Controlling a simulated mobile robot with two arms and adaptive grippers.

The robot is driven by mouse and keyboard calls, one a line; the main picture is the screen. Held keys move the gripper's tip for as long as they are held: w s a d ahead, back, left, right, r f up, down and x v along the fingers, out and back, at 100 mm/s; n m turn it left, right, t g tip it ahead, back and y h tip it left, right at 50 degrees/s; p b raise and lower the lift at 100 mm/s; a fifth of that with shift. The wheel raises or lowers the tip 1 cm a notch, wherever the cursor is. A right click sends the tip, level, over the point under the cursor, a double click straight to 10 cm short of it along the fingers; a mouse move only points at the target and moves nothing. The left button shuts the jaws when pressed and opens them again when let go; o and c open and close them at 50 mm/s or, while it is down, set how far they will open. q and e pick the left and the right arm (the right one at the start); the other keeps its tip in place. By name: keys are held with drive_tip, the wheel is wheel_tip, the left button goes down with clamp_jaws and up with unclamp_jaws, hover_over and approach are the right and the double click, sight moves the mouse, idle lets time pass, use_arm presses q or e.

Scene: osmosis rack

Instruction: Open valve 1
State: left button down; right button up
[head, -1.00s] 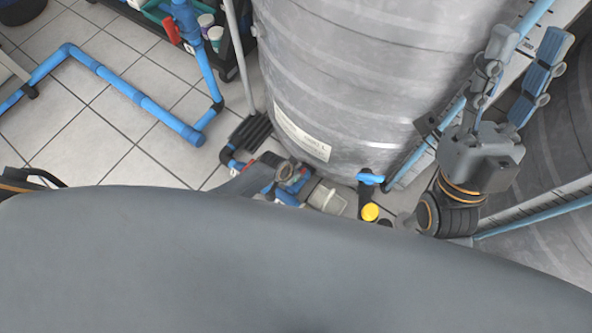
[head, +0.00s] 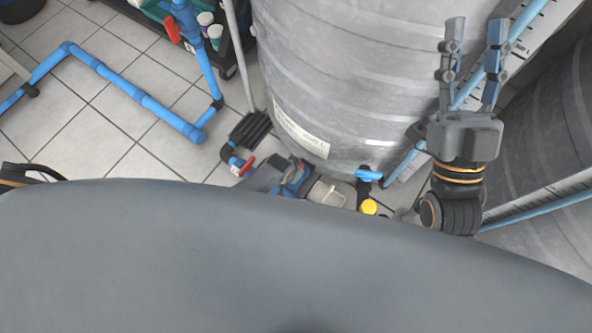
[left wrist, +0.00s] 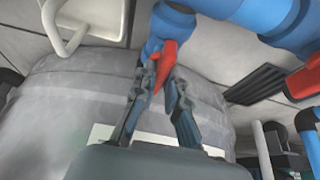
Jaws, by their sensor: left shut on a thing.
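A red valve handle (left wrist: 166,68) on blue pipework shows in the left wrist view. My left gripper (left wrist: 162,82) has its fingers on either side of this handle and is shut on it. In the head view only a grey part of my left gripper (head: 264,178) shows, low beside the tank; its fingertips are hidden there. A second red handle (left wrist: 304,82) is at the right of the left wrist view. A red handle (head: 247,165) also shows in the head view, left of the gripper. No valve number is readable. My right gripper (head: 474,45) is open and empty before the tank.
A large grey tank (head: 350,75) fills the middle of the head view. A blue floor pipe (head: 118,82) runs at left, and a pipe with another red handle (head: 172,29) stands farther back. Tiled floor (head: 120,125) is clear between them.

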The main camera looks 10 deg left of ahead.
use_arm(q)
drive_tip(key=c, duration=1.4)
unclamp_jaws()
drive_tip(key=shift+v, duration=6.05)
drive_tip(key=shift+d, duration=0.1)
